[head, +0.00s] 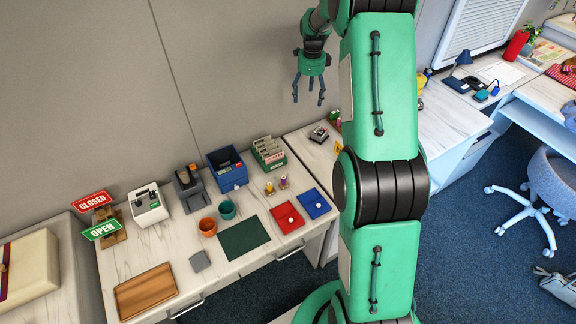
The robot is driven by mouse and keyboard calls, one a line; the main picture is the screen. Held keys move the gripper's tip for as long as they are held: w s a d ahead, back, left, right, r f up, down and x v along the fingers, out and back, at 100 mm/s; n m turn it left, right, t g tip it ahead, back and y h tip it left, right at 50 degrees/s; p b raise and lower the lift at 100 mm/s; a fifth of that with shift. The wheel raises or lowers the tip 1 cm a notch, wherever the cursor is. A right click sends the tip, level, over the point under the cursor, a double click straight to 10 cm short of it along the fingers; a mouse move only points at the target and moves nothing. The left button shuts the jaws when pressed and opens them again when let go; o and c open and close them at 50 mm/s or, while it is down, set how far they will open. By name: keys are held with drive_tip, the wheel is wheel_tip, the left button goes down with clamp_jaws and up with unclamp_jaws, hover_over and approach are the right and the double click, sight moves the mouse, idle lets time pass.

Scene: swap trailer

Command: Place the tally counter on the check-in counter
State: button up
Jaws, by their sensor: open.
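My gripper (308,97) is open and empty, raised high in front of the grey wall with its fingers pointing down. It is well above the tables. I cannot pick out the tally counter for certain. A small dark and silver device (319,134) lies on the white table just right of the long counter, but it is too small to identify. The long white-topped counter (178,243) at lower left, which may be the check-in counter, holds a card machine, signs and trays. My green arm hides part of the table to the right.
A blue bin (228,171), green card box (268,154), red tray (287,217), blue tray (314,203), two pots, dark green mat (244,239) and wooden tray (146,291) crowd the counter. Bare strips lie between them. A grey chair (549,180) stands at right.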

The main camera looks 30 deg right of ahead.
drive_tip(key=s+a+r+n+t, duration=0.1)
drive_tip(key=s+a+r+n, duration=0.5)
drive_tip(key=s+a+r, duration=0.4)
drive_tip(key=s+a+r+n+t, duration=0.1)
drive_tip(key=s+a+r+n, duration=0.65)
drive_tip(key=a+r, duration=0.55)
drive_tip(key=s+a+n+t, duration=0.1)
drive_tip(key=s+a+n, duration=0.3)
drive_tip(key=s, duration=0.5)
drive_tip(key=s+a+n+t, duration=0.1)
drive_tip(key=s+a+n, duration=0.3)
drive_tip(key=s, duration=0.5)
drive_tip(key=s+a+n, duration=0.5)
drive_tip(key=s, duration=0.4)
drive_tip(key=shift+t, duration=0.4)
drive_tip(key=shift+r, duration=0.1)
drive_tip(key=shift+c, duration=0.5)
idle(0.3)
